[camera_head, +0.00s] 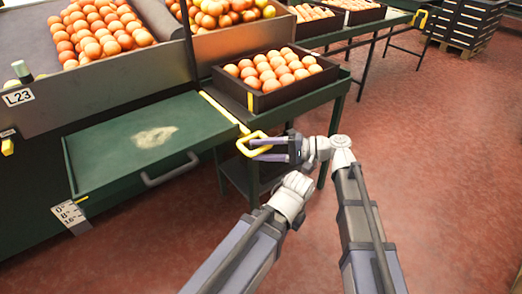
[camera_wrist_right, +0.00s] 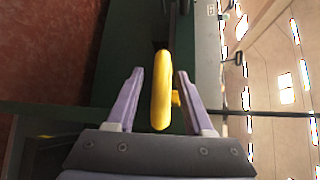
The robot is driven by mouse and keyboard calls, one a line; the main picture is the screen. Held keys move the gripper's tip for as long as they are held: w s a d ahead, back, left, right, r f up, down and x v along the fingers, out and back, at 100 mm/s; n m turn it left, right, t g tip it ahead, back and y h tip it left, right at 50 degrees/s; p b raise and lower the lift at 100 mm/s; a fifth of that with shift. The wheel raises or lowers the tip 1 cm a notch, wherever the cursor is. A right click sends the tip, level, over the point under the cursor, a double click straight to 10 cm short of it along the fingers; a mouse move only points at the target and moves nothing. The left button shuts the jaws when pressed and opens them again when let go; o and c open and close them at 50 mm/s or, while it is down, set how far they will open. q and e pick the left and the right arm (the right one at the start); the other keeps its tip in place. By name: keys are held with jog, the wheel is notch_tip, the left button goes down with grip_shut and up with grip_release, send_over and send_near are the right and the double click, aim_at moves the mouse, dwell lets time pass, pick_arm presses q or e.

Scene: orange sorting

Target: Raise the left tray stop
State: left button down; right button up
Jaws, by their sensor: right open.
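A yellow loop handle (camera_head: 246,145), which looks like the left tray stop, sits at the right front corner of the green tray (camera_head: 100,150). My right gripper (camera_head: 262,148) is at this handle with its fingers open. In the right wrist view the yellow handle (camera_wrist_right: 161,95) stands between the two spread fingers of my right gripper (camera_wrist_right: 160,72), with a visible gap on each side. My left arm reaches in at the bottom, left of the right arm; its gripper does not show.
A black crate of oranges (camera_head: 240,98) stands on the green bench behind the handle. A bin of oranges (camera_head: 190,35) is at the back. A grey drawer handle (camera_head: 170,172) sticks out from the tray front. Red floor (camera_head: 440,160) is clear at right.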

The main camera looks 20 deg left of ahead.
grip_shut()
dwell(0.4)
dwell(1.0)
